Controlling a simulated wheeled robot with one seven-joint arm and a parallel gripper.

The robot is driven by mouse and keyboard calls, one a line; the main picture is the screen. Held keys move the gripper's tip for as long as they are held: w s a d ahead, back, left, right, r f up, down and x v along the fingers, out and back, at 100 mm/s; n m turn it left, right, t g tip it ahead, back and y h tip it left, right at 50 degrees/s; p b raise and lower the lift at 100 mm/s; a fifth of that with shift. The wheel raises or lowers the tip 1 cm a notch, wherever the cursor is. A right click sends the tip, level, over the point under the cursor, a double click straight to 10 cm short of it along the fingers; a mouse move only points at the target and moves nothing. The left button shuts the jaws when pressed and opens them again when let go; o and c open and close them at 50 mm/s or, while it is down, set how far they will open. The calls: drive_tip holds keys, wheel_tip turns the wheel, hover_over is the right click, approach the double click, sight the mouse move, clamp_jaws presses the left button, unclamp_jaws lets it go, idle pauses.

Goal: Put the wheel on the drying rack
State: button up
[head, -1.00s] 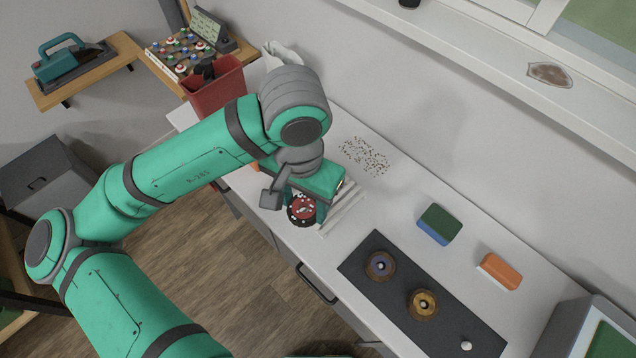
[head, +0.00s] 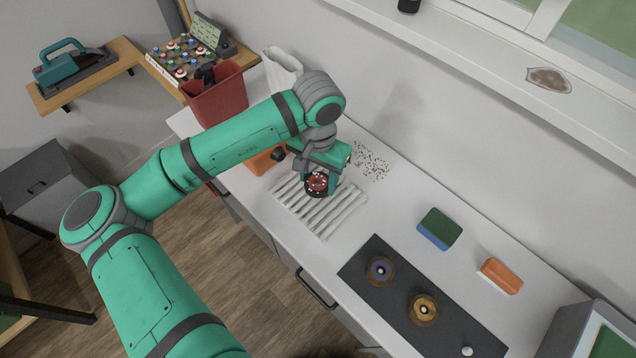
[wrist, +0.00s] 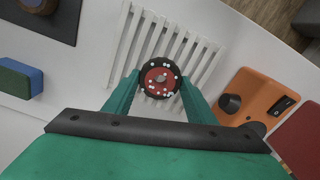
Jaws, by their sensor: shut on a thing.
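The wheel (head: 317,184) has a dark tyre and a red hub dotted with white. My gripper (wrist: 158,82) is shut on it, one finger on each side, and the wheel also shows in the wrist view (wrist: 160,80). The drying rack (head: 322,219) is a white slatted frame lying on the white counter; it also shows in the wrist view (wrist: 196,62). The held wheel is over the rack's far part in the head view. I cannot tell whether it touches the slats.
An orange device (head: 262,160) and a red bin (head: 216,95) stand left of the rack.

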wheel_tip(320, 180, down, 2)
drive_tip(key=shift+f, duration=0.25)
drive_tip(key=shift+s+f, duration=0.1)
drive_tip(key=shift+s, duration=0.1)
drive_tip(key=shift+f, duration=0.1)
drive_tip(key=o, duration=1)
drive_tip(key=shift+w, duration=0.1)
wheel_tip(320, 180, up, 12)
drive_tip(key=shift+r, duration=0.15)
drive_tip(key=shift+w, duration=0.1)
